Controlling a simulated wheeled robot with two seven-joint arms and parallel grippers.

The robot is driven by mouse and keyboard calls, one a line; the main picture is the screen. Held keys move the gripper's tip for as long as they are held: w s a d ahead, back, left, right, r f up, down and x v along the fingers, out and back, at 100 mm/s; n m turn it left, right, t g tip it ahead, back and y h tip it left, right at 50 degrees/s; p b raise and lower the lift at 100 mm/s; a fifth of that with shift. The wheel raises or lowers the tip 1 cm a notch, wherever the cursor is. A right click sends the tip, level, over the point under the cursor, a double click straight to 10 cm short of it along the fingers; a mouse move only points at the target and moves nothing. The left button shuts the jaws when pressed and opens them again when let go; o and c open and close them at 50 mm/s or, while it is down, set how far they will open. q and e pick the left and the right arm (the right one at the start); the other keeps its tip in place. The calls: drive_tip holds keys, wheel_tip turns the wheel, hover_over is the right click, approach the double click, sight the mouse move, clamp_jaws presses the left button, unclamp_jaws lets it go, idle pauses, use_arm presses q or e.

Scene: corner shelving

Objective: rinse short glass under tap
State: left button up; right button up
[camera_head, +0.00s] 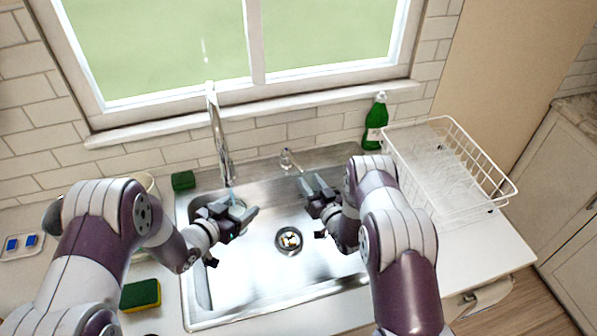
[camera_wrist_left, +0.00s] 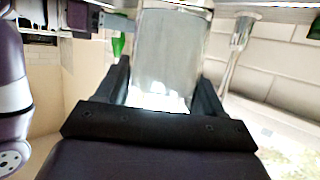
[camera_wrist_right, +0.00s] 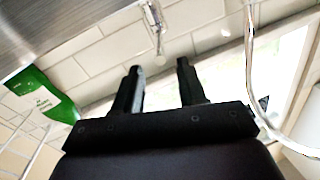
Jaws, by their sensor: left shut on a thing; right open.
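The short clear glass (camera_wrist_left: 170,50) is between the fingers of my left gripper (camera_wrist_left: 168,90) in the left wrist view. In the head view my left gripper (camera_head: 242,218) is shut on it over the left part of the sink, and the glass (camera_head: 237,203) is mostly hidden, with a bluish tint near the fingers. The chrome tap (camera_head: 220,135) comes down just behind the glass; it also shows in the left wrist view (camera_wrist_left: 238,48). I cannot tell whether water runs into the glass. My right gripper (camera_head: 318,190) is open and empty over the right part of the sink.
The steel sink (camera_head: 255,275) has a drain (camera_head: 289,239) in its middle. A tap lever (camera_head: 287,160) stands at the back. A green bottle (camera_head: 376,122) and a white wire rack (camera_head: 450,150) are right. Sponges (camera_head: 140,295) (camera_head: 183,180) lie left.

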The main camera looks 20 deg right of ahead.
sight(301, 169)
drive_tip(key=w, duration=0.4)
drive_tip(key=w+a, duration=0.1)
drive_tip(key=w, duration=0.1)
drive_tip(key=shift+w, duration=0.1)
drive_tip(key=shift+a, duration=0.15)
clamp_jaws()
